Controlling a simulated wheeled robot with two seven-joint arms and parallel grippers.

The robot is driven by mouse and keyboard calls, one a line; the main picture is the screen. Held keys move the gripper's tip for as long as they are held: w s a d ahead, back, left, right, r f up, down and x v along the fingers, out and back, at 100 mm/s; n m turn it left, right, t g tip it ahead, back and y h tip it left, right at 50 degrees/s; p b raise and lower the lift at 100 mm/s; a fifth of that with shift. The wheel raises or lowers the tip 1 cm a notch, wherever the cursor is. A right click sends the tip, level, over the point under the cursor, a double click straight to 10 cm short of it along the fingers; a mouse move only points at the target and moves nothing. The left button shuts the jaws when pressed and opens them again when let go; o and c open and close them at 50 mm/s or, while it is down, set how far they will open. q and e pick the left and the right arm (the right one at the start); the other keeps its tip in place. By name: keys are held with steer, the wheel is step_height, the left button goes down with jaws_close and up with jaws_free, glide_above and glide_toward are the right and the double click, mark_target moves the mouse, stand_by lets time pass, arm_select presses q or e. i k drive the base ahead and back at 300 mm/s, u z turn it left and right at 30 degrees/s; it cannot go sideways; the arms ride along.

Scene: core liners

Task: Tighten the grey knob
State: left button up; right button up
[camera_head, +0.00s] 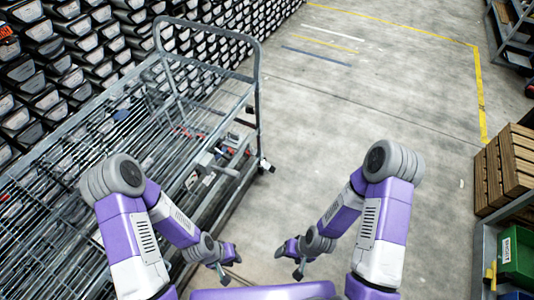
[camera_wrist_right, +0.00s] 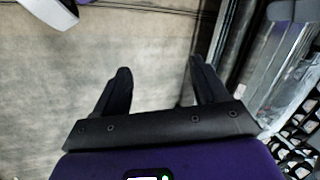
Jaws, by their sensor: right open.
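I cannot make out a grey knob in either view. My left gripper (camera_head: 229,272) is at the lower middle of the head view, beside the right side of the wire-shelf cart (camera_head: 216,70). Its fingers are too small to tell whether they are open or shut. My right gripper (camera_head: 290,264) hangs over the floor to the right of it. In the right wrist view, my right gripper (camera_wrist_right: 160,74) is open, with its two dark fingers apart and nothing between them.
Racks of dark bins (camera_head: 60,50) stand behind the cart. Wooden crates (camera_head: 505,165) and a green bin (camera_head: 516,255) are at the right edge. The concrete floor (camera_head: 340,110) between is mostly clear, with a yellow line (camera_head: 478,80).

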mark_target(253, 152)
steer(key=z, duration=1.8)
steer(key=i, duration=1.4)
steer(key=u, duration=3.65)
steer(key=i, duration=0.5)
steer(key=z, duration=0.05)
